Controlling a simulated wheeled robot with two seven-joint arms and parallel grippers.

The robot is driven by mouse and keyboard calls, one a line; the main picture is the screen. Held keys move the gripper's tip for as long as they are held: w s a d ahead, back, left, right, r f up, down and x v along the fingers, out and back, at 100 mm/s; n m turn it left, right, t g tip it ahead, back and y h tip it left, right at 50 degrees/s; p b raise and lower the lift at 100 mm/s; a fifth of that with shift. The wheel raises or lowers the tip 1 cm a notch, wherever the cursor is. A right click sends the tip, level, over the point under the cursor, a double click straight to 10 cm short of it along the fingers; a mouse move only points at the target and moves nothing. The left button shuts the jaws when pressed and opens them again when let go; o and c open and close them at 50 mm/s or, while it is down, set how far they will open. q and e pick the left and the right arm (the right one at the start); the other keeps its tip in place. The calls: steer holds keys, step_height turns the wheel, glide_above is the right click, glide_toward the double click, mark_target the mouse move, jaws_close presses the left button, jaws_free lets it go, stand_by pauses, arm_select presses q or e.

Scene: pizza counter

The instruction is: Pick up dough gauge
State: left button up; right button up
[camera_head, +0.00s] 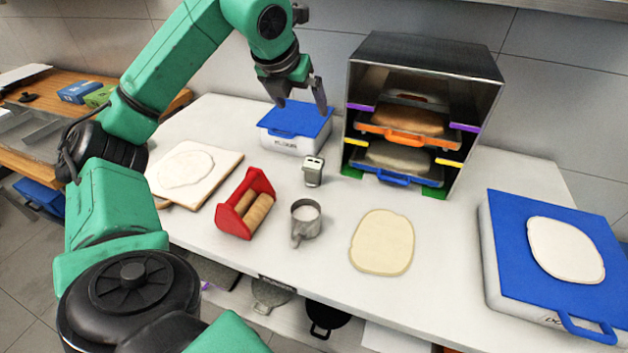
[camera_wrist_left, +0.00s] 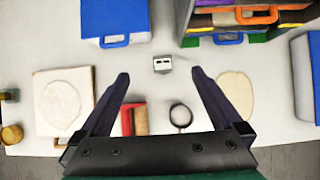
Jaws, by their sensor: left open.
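The dough gauge looks to be the small grey metal block with dark slots in its top (camera_head: 313,171). It stands upright on the white counter, in front of the blue-lidded box. In the left wrist view the block (camera_wrist_left: 162,65) lies between and slightly beyond the fingertips. My left gripper (camera_head: 301,106) is open and empty, held above the counter with its fingers pointing down. It is above and behind the block in the head view, apart from it. Both dark fingers show in the left wrist view (camera_wrist_left: 160,74). My right gripper is not in view.
Around the block are a blue-lidded box (camera_head: 297,120), a red holder with rollers (camera_head: 246,203), a metal cup (camera_head: 305,220) and flat dough (camera_head: 382,242). A metal rack (camera_head: 424,54) with trays stands right of it. A dough board (camera_head: 221,158) lies left.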

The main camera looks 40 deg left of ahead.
arm_select(q)
steer(key=b, duration=0.9)
glide_toward(315, 167)
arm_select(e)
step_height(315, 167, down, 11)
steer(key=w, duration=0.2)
arm_select(q)
steer(key=x, duration=0.4)
steer(key=p+x, duration=0.1)
steer(key=x, duration=0.4)
steer(key=a+x, duration=0.1)
steer(key=x, duration=0.3)
steer(key=shift+w+a+p, duration=0.1)
steer(key=shift+w+p, duration=0.2)
steer(key=shift+w, duration=0.05)
steer(key=c, duration=1.5)
step_height(315, 167, up, 20)
steer(key=p, duration=0.2)
steer(key=shift+p, duration=0.3)
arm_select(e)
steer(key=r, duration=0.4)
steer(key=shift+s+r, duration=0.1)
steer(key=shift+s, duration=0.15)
